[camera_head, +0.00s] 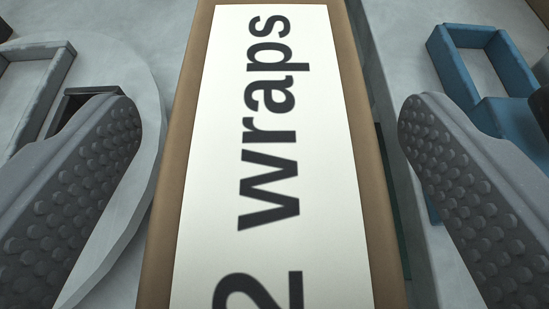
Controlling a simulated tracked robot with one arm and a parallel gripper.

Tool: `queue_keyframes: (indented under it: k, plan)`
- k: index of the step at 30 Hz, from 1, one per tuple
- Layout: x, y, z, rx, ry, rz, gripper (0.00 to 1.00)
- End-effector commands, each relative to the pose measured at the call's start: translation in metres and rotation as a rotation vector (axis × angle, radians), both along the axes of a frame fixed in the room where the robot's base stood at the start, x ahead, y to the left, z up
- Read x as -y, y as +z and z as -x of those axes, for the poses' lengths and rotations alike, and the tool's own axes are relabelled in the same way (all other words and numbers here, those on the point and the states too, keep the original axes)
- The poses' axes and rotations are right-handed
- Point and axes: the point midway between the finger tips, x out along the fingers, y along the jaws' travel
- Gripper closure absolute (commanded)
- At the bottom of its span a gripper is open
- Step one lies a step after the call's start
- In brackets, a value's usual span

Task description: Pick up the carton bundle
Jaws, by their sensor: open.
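The carton bundle (360,150) is a brown block with a white label on its top. The label (265,120) reads "2 wraps" in dark letters turned sideways. The bundle fills the middle of the view from top to bottom, and its near and far ends are cut off. My gripper (268,115) is open, with one grey studded finger on each side of the bundle. A gap shows between each finger and the bundle in the picture, so neither appears to touch it.
A round pale grey plate (145,75) lies at the left, with a grey frame (45,90) on it. A blue frame (455,65) stands at the right, partly behind my right finger. A pale grey surface (400,25) lies beneath.

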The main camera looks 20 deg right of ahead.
Motion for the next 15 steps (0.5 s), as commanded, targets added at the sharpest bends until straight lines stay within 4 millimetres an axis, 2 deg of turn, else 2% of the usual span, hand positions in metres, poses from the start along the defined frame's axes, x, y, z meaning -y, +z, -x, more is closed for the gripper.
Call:
queue_keyframes:
  k: [5, 13, 14, 15]
  plan:
    - [0.0, -0.0001, -0.0001, 0.0, 0.0, 0.0, 0.2]
    - [0.0, -0.0004, 0.0001, -0.001, 0.0, 0.0, 0.95]
    - [0.0, -0.0004, 0.0001, -0.001, 0.0, 0.0, 1.0]
    - [-0.0001, -0.0005, 0.0002, -0.001, 0.0, 0.0, 1.0]
